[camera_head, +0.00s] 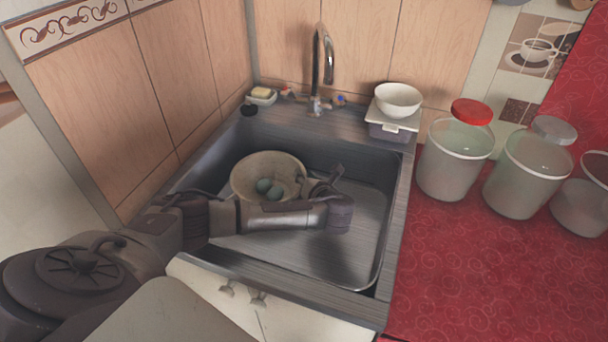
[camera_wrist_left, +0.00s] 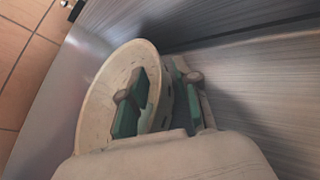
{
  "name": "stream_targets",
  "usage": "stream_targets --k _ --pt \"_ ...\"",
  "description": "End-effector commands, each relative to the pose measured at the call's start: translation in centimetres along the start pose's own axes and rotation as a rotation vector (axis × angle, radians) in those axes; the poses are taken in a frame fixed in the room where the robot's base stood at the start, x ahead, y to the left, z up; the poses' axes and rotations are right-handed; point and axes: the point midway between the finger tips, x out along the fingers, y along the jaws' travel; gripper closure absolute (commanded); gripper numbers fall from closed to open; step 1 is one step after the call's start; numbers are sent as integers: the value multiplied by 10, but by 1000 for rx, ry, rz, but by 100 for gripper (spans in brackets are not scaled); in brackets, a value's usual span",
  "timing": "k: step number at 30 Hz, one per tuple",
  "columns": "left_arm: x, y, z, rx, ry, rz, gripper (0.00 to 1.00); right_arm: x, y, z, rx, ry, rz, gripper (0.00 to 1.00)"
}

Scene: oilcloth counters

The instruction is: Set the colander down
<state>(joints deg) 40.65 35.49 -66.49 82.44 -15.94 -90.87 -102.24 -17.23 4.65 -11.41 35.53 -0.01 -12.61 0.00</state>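The colander (camera_head: 262,164) is a pale cream bowl inside the sink (camera_head: 340,245), toward its back left in the head view. Two rounded bluish-green shapes (camera_head: 270,189) show inside it. My left arm reaches across the sink from the left, and my left gripper (camera_head: 303,183) is at the colander's right rim. In the left wrist view, the colander (camera_wrist_left: 98,105) has small slots in its wall. One green-padded finger of the left gripper (camera_wrist_left: 160,90) is inside the rim and the other outside, closed on the wall. Whether the colander's base touches the sink floor cannot be told. My right gripper is not in view.
A faucet (camera_head: 318,65) rises behind the sink. A white bowl (camera_head: 398,98) stands on a box at the back right corner; a soap dish (camera_head: 262,97) is at the back left. Several canisters stand on the red counter (camera_head: 480,275). The sink floor's right side is bare.

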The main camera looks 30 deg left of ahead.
Motion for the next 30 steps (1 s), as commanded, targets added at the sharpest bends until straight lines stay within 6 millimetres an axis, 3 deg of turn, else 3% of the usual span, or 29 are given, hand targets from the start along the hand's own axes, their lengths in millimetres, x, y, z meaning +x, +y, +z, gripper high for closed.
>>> stream_targets --k 6,13,19,30 --pt "-49 0 1 0 1 -6 69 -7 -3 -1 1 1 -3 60" --pt "-89 0 1 -1 0 -3 69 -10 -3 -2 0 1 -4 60" --pt "-103 0 0 0 0 -2 69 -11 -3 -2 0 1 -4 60" --pt "-103 0 0 0 0 -1 69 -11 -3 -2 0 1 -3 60"
